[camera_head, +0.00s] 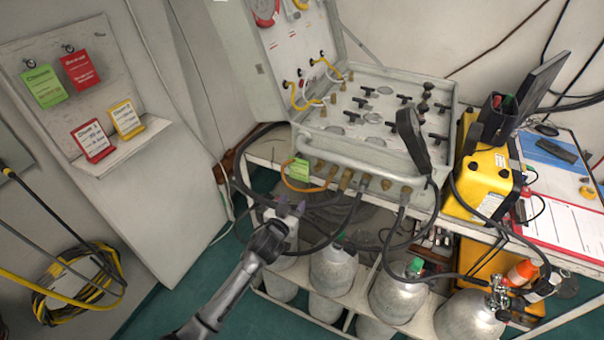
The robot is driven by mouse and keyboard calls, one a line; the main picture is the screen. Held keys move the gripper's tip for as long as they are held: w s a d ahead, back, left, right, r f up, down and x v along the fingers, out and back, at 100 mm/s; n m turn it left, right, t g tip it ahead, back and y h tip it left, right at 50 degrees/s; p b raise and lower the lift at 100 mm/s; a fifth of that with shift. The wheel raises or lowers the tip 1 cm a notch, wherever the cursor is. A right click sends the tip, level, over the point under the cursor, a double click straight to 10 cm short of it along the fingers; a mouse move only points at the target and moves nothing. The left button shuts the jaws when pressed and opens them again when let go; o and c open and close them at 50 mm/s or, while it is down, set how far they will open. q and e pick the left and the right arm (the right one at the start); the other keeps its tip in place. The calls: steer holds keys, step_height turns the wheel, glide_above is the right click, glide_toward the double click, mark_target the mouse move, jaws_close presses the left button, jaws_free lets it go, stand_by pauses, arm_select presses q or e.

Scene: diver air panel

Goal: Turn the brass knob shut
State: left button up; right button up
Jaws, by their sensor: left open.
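The diver air panel (385,158) is an open grey case on a white rack. Several brass-coloured fittings stick out along its front edge, among them one at the middle (346,179) and one on the right (406,192). Hoses run from some of them. I cannot tell which of them is the brass knob, or how far it is turned. My left gripper (291,205) is open and empty, in front of the rack, below and left of these fittings and apart from them in the picture. My right gripper is not in view.
Dark hoses loop below the panel around my left gripper. Grey cylinders (333,268) stand on the rack's lower shelf. A yellow case (484,180) stands right.

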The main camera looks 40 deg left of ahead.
mark_target(317, 170)
arm_select(q)
steer(key=shift+n+t+h, duration=0.5)
steer(key=shift+t, duration=0.2)
steer(key=b+x, duration=0.1)
steer(key=x, duration=0.3)
steer(key=r+b+x, duration=0.1)
steer(key=x, duration=0.4)
steer(key=b+x, duration=0.1)
steer(key=x, duration=0.4)
steer(key=shift+w+d+r, duration=0.15)
steer(key=shift+d, duration=0.25)
steer(key=c, duration=0.9)
